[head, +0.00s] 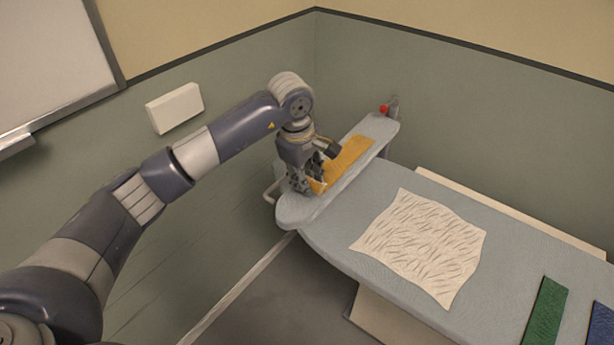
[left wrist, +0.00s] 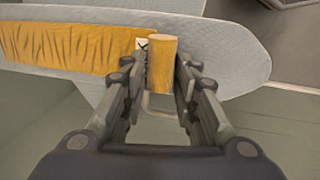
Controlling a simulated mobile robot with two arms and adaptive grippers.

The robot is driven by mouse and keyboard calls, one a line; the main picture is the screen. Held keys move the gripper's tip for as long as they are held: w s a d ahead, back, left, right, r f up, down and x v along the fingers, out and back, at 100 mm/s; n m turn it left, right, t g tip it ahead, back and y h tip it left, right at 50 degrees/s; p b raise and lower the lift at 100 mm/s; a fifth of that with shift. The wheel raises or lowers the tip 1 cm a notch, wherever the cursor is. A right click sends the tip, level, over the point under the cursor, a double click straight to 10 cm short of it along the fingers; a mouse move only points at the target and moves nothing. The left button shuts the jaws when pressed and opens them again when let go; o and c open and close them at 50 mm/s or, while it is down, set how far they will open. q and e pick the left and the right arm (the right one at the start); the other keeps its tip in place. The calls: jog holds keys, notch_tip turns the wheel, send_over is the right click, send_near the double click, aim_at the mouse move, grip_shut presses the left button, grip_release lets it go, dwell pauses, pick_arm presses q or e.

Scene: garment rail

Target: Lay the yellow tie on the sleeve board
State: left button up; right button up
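The yellow tie (head: 347,157) lies lengthwise along the grey sleeve board (head: 300,210). In the left wrist view, a creased stretch of the tie (left wrist: 60,46) lies flat on the board (left wrist: 235,55). A thick yellow end of it stands between the fingers of my left gripper (left wrist: 161,65), with a finger against each side. A small white label with a dark mark shows beside that end. In the head view my left gripper (head: 312,186) is low over the board's near end and hides part of the tie. My right gripper is not in view.
The larger ironing board (head: 335,232) extends right, bearing a cream patterned cloth (head: 422,245), a green strip (head: 546,312) and a blue strip (head: 601,328). A red knob (head: 384,109) is at the sleeve board's far end. Walls stand close behind and left.

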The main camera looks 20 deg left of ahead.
pick_arm(q)
jog(key=shift+o, duration=0.2)
jog(key=shift+r, duration=0.1)
jog(key=shift+r, duration=0.3)
notch_tip(320, 180, up, 11)
jog(key=s+b, duration=0.2)
jog(key=b, duration=0.1)
jog(key=shift+s+a+r, duration=0.15)
jog(key=shift+a, duration=0.25)
